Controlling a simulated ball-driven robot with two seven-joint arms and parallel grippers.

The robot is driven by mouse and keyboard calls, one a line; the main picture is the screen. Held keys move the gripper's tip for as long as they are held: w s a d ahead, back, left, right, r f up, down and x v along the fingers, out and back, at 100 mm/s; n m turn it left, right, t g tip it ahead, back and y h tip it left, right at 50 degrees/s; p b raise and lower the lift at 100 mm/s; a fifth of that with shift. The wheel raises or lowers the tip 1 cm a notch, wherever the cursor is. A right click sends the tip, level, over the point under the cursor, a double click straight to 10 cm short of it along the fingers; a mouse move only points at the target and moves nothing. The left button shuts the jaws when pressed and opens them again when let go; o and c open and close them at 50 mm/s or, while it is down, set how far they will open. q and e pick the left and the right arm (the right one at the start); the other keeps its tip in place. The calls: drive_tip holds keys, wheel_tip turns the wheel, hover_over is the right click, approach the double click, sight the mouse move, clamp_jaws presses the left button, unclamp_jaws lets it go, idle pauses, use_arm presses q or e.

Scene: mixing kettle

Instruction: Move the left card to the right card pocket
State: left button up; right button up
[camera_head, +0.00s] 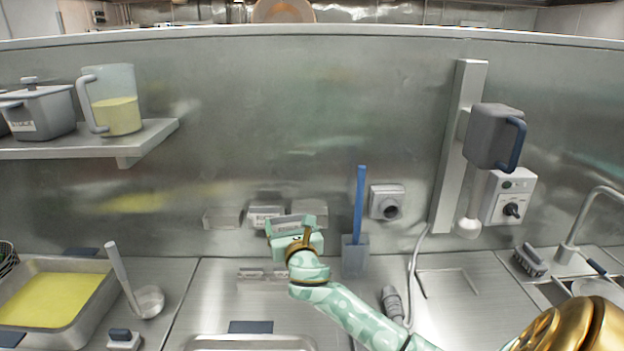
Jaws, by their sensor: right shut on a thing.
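Three small metal card pockets sit in a row low on the steel back wall. The left card pocket (222,218) looks plain. The middle pocket (264,214) shows a pale labelled front. The right card pocket (311,208) is just behind my right gripper and partly covered by it. My right gripper (293,227) is shut on a small pale grey card (290,225), held in front of the wall between the middle and right pockets. I cannot tell whether the card touches a pocket. Its lower part is hidden by the gripper. My left gripper is not in view.
A blue-handled tool (360,205) stands in a grey holder (355,258) just right of the gripper. A wall socket (387,202) is beyond it. A ladle (149,300) and a yellow-filled tray (48,300) lie left.

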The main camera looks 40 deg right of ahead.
drive_tip(key=w+d+r+m+g+h+p, duration=0.15)
drive_tip(key=w+d+r+m+h, duration=0.3)
drive_tip(key=d, duration=0.65)
drive_tip(key=n+b, duration=0.2)
drive_tip(key=b, duration=0.4)
hover_over(310, 213)
drive_tip(key=v, duration=0.3)
wheel_tip(310, 213, down, 4)
drive_tip(key=shift+s+a+g+y, duration=0.15)
drive_tip(key=shift+g+y, duration=0.3)
drive_tip(key=shift+f, duration=0.15)
drive_tip(key=shift+f, duration=0.2)
drive_tip(key=shift+f+b, duration=0.95)
drive_tip(key=shift+f, duration=0.9)
